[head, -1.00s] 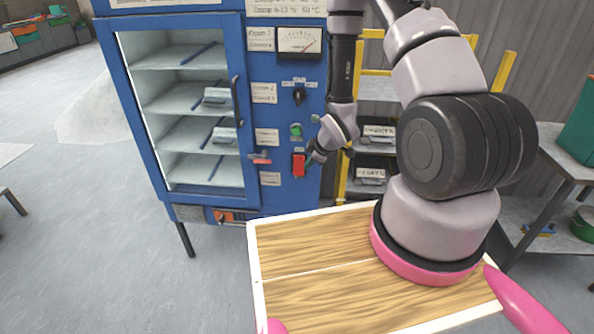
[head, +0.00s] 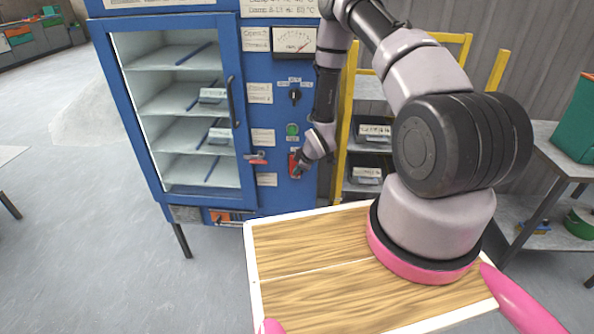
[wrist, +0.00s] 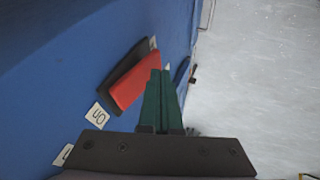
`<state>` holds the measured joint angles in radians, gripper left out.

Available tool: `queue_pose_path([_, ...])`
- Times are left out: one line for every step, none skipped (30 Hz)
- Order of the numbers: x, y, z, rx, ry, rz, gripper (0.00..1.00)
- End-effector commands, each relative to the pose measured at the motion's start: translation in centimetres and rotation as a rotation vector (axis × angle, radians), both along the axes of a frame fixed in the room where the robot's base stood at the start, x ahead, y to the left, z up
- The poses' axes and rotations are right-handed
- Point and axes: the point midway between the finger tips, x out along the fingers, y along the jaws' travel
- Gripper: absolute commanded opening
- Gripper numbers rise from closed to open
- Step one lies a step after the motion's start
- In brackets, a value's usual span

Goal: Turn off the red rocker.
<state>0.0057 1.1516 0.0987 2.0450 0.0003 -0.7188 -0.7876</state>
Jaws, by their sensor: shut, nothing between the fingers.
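The red rocker (head: 293,162) sits on the right-hand panel of the blue cabinet (head: 265,205), below a green button. In the wrist view the red rocker (wrist: 131,88) shows in a dark frame, with a small label reading "ON" (wrist: 97,115) near one end. My gripper (head: 299,171) is shut and empty. Its green fingers (wrist: 161,75) reach right beside the rocker's edge in the wrist view. In the head view my gripper covers part of the rocker. I cannot tell whether the fingertips touch it.
A green button (head: 292,129), a dark rotary knob (head: 294,95) and a gauge (head: 294,40) are above the rocker. A red-handled latch (head: 257,157) is to its left by the glass door. A yellow-framed rack (head: 343,150) stands to the right.

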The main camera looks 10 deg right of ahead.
Motion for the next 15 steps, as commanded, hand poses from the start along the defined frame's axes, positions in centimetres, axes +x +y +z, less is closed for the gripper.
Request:
queue_pose_path([0.05,0.00,-0.03,0.000,0.001,0.000,0.00])
queue_pose_path([0.06,-0.01,-0.03,0.000,0.001,0.000,0.00])
queue_pose_path([0.06,-0.01,-0.03,0.000,0.001,0.000,0.00])
queue_pose_path([0.05,0.00,-0.03,0.000,0.001,0.000,0.00])
queue_pose_path([0.05,0.00,-0.03,0.000,0.001,0.000,0.00])
queue_pose_path([0.05,0.00,-0.02,0.000,0.001,0.000,0.00])
queue_pose_path([0.05,0.00,-0.02,0.000,0.001,0.000,0.00])
queue_pose_path([0.05,0.00,-0.02,0.000,0.001,0.000,0.00])
queue_pose_path([0.08,0.00,-0.04,0.000,0.001,0.000,0.00])
queue_pose_path([0.20,-0.03,-0.13,0.000,0.001,0.000,0.00])
queue_pose_path([0.42,-0.09,-0.31,0.000,0.001,0.001,0.00])
queue_pose_path([0.77,-0.15,-0.66,-0.002,0.000,0.004,0.00])
queue_pose_path([0.75,-0.18,-0.63,-0.001,0.000,0.002,0.00])
queue_pose_path([0.72,-0.19,-0.58,0.000,0.001,0.001,0.00])
queue_pose_path([0.71,-0.19,-0.57,0.000,0.001,0.000,0.00])
